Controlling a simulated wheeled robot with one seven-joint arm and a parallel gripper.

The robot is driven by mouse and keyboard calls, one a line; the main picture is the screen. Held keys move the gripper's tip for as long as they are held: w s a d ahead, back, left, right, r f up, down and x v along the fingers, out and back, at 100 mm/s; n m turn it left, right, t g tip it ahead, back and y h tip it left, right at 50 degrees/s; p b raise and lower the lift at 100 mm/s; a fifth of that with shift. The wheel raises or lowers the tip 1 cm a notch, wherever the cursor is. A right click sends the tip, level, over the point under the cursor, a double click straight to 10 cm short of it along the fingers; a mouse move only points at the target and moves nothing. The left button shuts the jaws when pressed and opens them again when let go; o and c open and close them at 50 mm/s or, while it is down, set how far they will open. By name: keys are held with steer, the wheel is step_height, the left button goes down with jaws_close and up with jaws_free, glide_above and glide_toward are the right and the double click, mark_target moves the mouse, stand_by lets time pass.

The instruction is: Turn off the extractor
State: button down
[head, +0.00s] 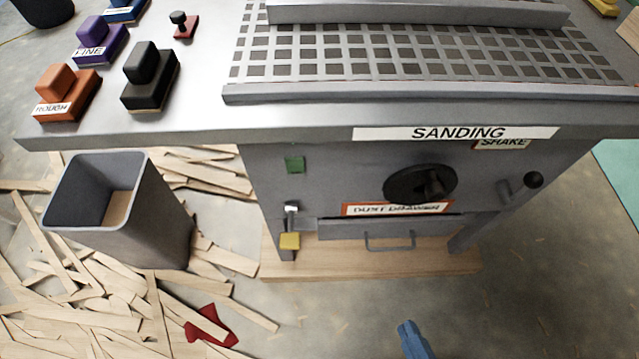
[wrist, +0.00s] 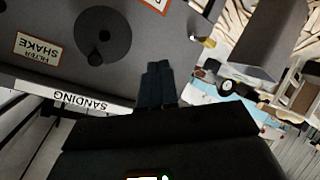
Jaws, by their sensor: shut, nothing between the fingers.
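The grey sanding bench (head: 340,180) carries a "SANDING" strip (head: 455,133). Its front has a black round dial (head: 420,184) with a raised grip, a green square (head: 294,164) at left, and a lever with a black ball (head: 534,180) at right. The dial (wrist: 103,35) and an upside-down "FILTER SHAKE" label (wrist: 38,48) show in the wrist view. I cannot tell which control is the extractor's. My gripper (wrist: 158,66) is shut and empty, apart from the dial. A blue tip at the bottom of the head view looks like my gripper (head: 406,325), in front of the bench.
A handled dust drawer (head: 390,232) sits below the dial, with a yellow block (head: 289,241) at its left. A grey bin (head: 150,215) stands left amid wood offcuts (head: 80,310). Sanding blocks (head: 150,75) lie on the benchtop. The floor at lower right is mostly clear.

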mark_target(294, 164)
steer(key=w+a+f+n+t+h+b, duration=0.1)
steer(key=w+a+f+n+t+b, duration=0.1)
steer(key=w+a+f+n+b, duration=0.5)
steer(key=w+a+r+n+t+h+b, duration=0.1)
steer(key=w+a+r+t, duration=0.4)
steer(key=a, duration=0.5)
steer(key=shift+w+r, duration=0.45)
steer(key=shift+r, duration=0.35)
steer(key=w, duration=0.4)
steer(key=w+r, duration=0.1)
steer(key=w, duration=0.9)
steer(key=shift+r, duration=0.35)
steer(key=shift+w+r, duration=0.1)
steer(key=shift+w, duration=0.05)
